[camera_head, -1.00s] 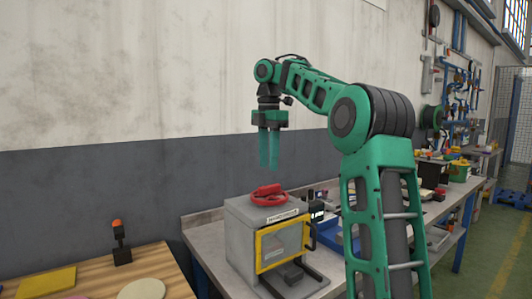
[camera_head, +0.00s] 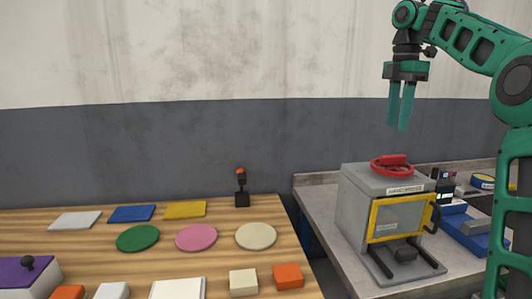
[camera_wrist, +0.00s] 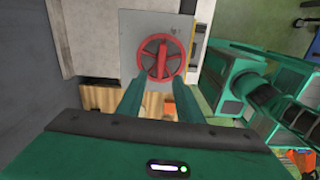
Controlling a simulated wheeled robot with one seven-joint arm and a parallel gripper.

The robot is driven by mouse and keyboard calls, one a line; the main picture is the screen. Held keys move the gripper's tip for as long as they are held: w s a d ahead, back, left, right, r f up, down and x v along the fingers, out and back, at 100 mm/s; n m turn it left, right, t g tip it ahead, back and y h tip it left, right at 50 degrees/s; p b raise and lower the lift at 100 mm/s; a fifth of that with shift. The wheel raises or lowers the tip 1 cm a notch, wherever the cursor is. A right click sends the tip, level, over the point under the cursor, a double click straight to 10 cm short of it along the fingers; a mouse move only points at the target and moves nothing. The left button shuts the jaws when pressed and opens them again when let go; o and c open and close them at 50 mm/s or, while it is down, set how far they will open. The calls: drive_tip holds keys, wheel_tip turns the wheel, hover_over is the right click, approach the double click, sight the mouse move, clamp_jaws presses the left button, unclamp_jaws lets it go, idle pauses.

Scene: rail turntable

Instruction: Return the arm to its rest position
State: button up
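My gripper (camera_head: 398,125) hangs with its fingers pointing down, above the red wheel (camera_head: 391,166) on top of the grey box (camera_head: 368,190). A clear gap separates the fingertips from the wheel. The wrist view also shows the two green fingers (camera_wrist: 158,97) apart, with nothing between them. The red wheel (camera_wrist: 160,58) lies past the fingertips there. My arm is bent, coming in from the right side of the head view.
The box has a yellow-framed front and stands on a grey bench (camera_head: 318,205). A blue tray (camera_head: 472,232) is to its right. At left, a wooden table (camera_head: 210,262) holds colored discs, plates, blocks and a black joystick (camera_head: 241,190). A wall stands behind.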

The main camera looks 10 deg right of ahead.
drive_tip(key=s+a+f+m, duration=0.6)
drive_tip(key=s+f+m, duration=0.4)
drive_tip(key=s+d+f+m, duration=0.1)
drive_tip(key=s+f+m, duration=0.6)
drive_tip(key=s+f, duration=0.3)
drive_tip(key=s+f+m, duration=0.7)
drive_tip(key=s+f, duration=0.3)
drive_tip(key=s, duration=0.6)
drive_tip(key=shift+s+d+f, duration=0.2)
drive_tip(key=shift+d, duration=0.15)
